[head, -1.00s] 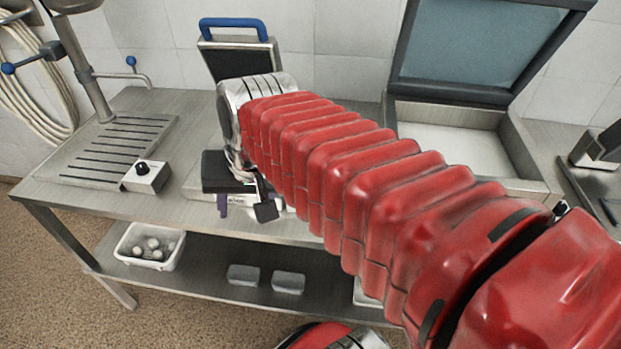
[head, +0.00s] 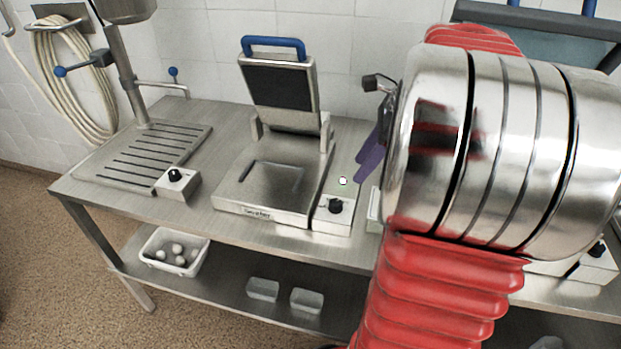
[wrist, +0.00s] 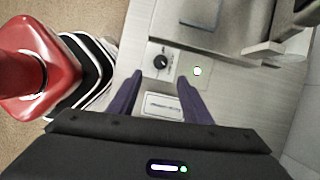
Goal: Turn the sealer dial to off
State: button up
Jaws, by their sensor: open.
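The machine in the middle, with a raised lid and blue handle, has a control box (head: 333,214) at its front right corner. A black dial (head: 336,206) sits on this box; it also shows in the wrist view (wrist: 160,62). Its setting is too small to read, and so is the machine's front lettering, so I cannot tell surely which machine is the sealer. My gripper (head: 367,174) is open and empty, right of this machine above the table. In the wrist view, the purple fingers (wrist: 160,78) are spread, with the dial just beyond and between their tips.
A slotted machine with its own dial (head: 175,175) stands left. A glass-lidded machine and another dial (head: 597,248) are at right, partly behind my arm. A small white dot (head: 343,181) is near the dial.

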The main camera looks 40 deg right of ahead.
aim_at(337, 202)
jog(key=shift+s+d, duration=0.1)
jog(key=shift+d, duration=0.15)
jog(key=x, duration=1.4)
jog(key=shift+a+r, duration=0.1)
jog(key=shift+a, duration=0.05)
jog(key=shift+c, duration=0.4)
jog(key=c, duration=1)
